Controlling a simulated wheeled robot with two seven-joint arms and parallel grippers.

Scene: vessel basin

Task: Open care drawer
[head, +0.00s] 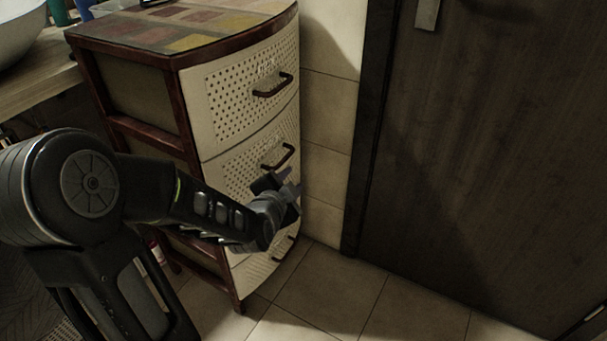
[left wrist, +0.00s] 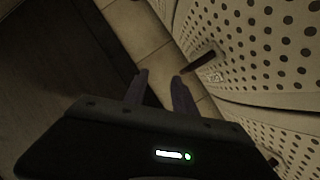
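The drawer cabinet has a reddish-brown wooden frame (head: 186,115) and cream perforated drawers with dark bar handles. The top drawer (head: 232,92) and middle drawer (head: 232,172) look shut; my arm partly covers the lower ones. The middle handle (head: 278,157) is just above my left gripper (head: 286,190), which is in front of the cabinet. In the left wrist view, the fingers of my left gripper (left wrist: 160,88) are apart with nothing between them. A dark handle (left wrist: 203,61) lies just beyond and right of the fingertips, apart from them. Which drawer is labelled care is unreadable. My right gripper is out of view.
A dark door (head: 480,150) stands right of the cabinet, past a strip of tiled wall (head: 325,125). A wooden counter (head: 40,82) with a white basin (head: 18,30) is at the upper left. The tiled floor (head: 330,290) before the cabinet is clear.

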